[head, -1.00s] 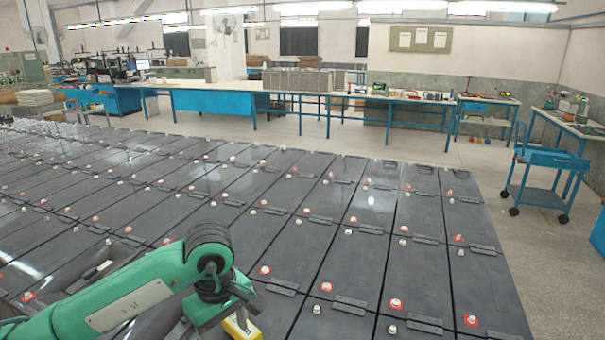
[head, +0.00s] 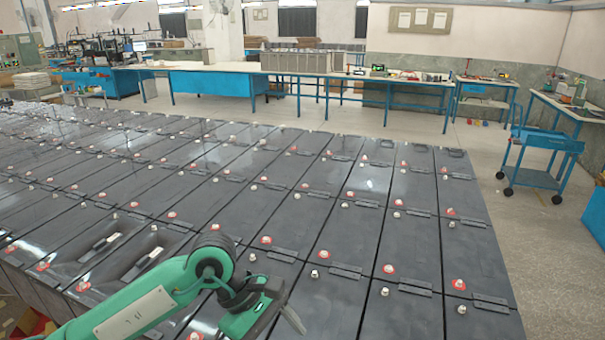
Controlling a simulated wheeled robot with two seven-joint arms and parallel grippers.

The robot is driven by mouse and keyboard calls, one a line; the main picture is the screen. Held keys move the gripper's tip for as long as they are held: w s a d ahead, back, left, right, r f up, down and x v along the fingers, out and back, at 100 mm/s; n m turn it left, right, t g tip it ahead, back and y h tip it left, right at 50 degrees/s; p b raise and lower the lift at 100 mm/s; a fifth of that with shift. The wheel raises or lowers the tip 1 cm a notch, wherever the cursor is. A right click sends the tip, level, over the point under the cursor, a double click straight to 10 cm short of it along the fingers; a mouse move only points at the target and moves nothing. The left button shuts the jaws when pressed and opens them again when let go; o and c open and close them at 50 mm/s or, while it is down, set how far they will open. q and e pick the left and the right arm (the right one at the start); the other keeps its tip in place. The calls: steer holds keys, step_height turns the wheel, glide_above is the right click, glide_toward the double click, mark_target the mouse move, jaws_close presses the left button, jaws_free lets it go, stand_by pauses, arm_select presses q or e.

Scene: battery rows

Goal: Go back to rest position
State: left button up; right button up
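My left arm comes in from the lower left, green with black joints. Its gripper (head: 286,322) is over the near battery rows at the bottom centre, pointing down and to the right. One grey finger shows; the other is hidden or out of frame, so I cannot tell whether it is open or shut. My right gripper is not in view. The dark grey batteries (head: 405,268) stand in close rows, with red-ringed and pale terminals on top. Pale narrow pieces (head: 104,244) lie in dips on the near-left batteries.
A red box (head: 28,328) shows on the floor at the lower left, below the battery edge. A blue cart (head: 541,160) stands at the right. Long workbenches (head: 215,78) run along the back. The floor (head: 478,150) between the batteries and cart is clear.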

arm_select(q)
steer(key=s+d+r+n+g+h, duration=0.2)
steer(key=s+d+r+n+h, duration=0.25)
steer(key=d+r+h, duration=0.4)
steer(key=w+a+r+n+t+h, duration=0.4)
steer(key=r+n+t+h, duration=0.45)
steer(key=n, duration=0.45)
steer(key=w+a+f+n+t+y, duration=0.3)
steer(key=a+n+t+y, duration=0.35)
steer(key=n, duration=0.55)
steer(key=w+a+f+n+t+y, duration=0.35)
steer(key=n+t+y, duration=0.35)
steer(key=n+t, duration=0.4)
steer(key=a+f+n+g+y, duration=0.4)
steer(key=a+f+n+y, duration=0.5)
steer(key=f+n, duration=0.2)
steer(key=s+a+f+n+g, duration=0.2)
steer(key=s+f+n+g, duration=0.2)
steer(key=s+f+g, duration=0.5)
steer(key=s+a+f+n+g, duration=0.3)
steer(key=s+f+n+g, duration=0.15)
steer(key=s+f, duration=0.85)
step_height(320, 180, down, 31)
steer(key=s+g, duration=0.2)
steer(key=s+a+f+g+y, duration=0.1)
steer(key=s+a+f, duration=0.2)
steer(key=s+f, duration=1.5)
steer(key=shift+f+m, duration=0.15)
steer(key=shift+m, duration=0.15)
